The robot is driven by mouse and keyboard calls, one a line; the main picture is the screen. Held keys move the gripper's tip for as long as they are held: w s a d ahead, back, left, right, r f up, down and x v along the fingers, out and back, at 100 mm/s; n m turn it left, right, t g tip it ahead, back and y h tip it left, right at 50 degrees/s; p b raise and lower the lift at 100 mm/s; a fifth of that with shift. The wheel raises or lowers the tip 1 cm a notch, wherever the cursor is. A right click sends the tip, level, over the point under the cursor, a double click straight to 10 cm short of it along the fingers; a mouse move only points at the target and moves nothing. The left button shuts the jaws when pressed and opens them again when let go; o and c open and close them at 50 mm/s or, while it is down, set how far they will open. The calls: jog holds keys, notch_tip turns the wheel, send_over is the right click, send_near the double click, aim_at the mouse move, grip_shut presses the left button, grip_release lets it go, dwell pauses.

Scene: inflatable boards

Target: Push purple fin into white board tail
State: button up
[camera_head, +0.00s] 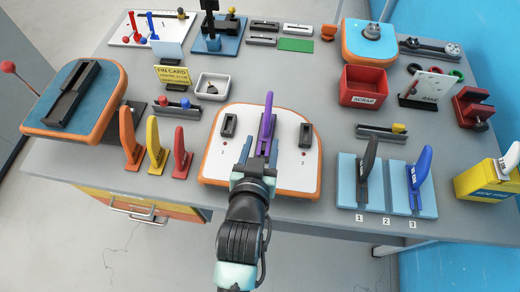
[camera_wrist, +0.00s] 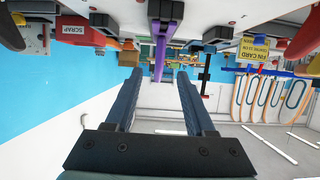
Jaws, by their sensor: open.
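The white board tail (camera_head: 225,172) with an orange rim lies at the front middle of the bench. The purple fin (camera_head: 267,118) stands upright at the board's centre slot, its lower end at a dark fin box; how deep it sits I cannot tell. My gripper (camera_head: 254,174) is at the near side of the fin, low over the board. In the wrist view my gripper (camera_wrist: 168,75) has its two fingers apart, with the purple fin (camera_wrist: 161,45) ahead between the fingertips, with no clear contact. Smaller dark boxes sit left (camera_head: 229,125) and right (camera_head: 305,136) of the fin.
Orange, yellow and red fins (camera_head: 153,143) stand close left of the board. A light blue rack (camera_head: 398,185) with black and blue fins stands right. Behind are a white tray (camera_head: 212,86) and a red scrap bin (camera_head: 363,86). Another board (camera_head: 38,118) lies far left.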

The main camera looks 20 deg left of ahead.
jog(key=shift+v, duration=0.95)
jog(key=w+d+r+m+t, duration=0.1)
jog(key=w+d+r+t, duration=0.15)
jog(key=r, duration=0.75)
jog(key=w+d+r+t+h, duration=0.1)
jog(key=w+d+r+t, duration=0.15)
jog(key=r, duration=0.85)
jog(key=w+d+r+m+t, duration=0.1)
jog(key=w+r+t, duration=0.25)
jog(key=r, duration=0.65)
jog(key=s+d+r+t+h, duration=0.1)
jog(key=s+d+r+t, duration=0.1)
jog(key=r, duration=0.6)
jog(key=s+d+r+t+h, duration=0.1)
jog(key=s+r, duration=0.3)
jog(key=r, duration=0.4)
jog(key=s+d+r+m+t, duration=0.1)
jog(key=s+d+r+t, duration=0.2)
jog(key=r, duration=0.5)
jog(key=shift+s+d+h, duration=0.25)
jog(key=shift+d+h, duration=0.15)
jog(key=shift+d, duration=0.05)
jog(key=shift+r, duration=0.15)
